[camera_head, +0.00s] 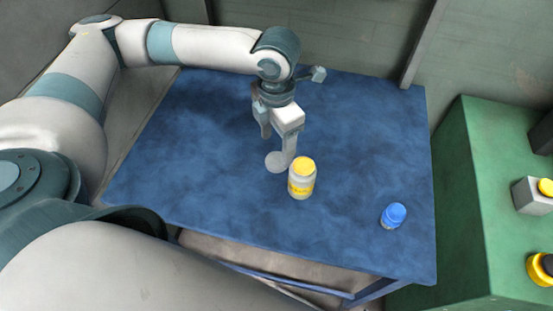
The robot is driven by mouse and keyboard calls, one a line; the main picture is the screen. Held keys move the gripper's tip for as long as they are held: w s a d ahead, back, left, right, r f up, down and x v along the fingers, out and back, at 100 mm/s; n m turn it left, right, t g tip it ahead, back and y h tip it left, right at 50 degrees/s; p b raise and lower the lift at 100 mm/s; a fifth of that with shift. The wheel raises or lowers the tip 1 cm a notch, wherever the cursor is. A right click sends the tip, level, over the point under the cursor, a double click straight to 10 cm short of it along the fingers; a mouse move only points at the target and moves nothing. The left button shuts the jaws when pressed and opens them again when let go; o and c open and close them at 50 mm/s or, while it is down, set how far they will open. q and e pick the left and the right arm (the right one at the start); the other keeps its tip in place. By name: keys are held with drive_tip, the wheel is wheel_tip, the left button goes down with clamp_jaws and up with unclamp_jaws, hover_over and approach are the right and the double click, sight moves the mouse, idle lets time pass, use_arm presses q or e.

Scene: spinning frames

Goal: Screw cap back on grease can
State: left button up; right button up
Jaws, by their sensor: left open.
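A small pale can with a yellow label and a yellow top (302,181) stands upright on the blue table, near its middle. Its yellow top looks like a cap, but I cannot tell how tightly it sits. My left gripper (276,138) points down just behind and to the left of this can. Its fingers are apart, and I see nothing held between them. A flat grey round piece (277,163) shows below the fingers, beside the can; I cannot tell what it is. My right gripper is not in view.
A small container with a blue top (393,214) stands on the blue table (220,205) toward the right front. A green cabinet (465,200) with button boxes stands at the right, and a wall is behind. The table's left part is clear.

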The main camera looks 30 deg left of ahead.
sight(276, 160)
use_arm(q)
drive_tip(key=shift+f, duration=2.7)
drive_tip(key=c, duration=1.1)
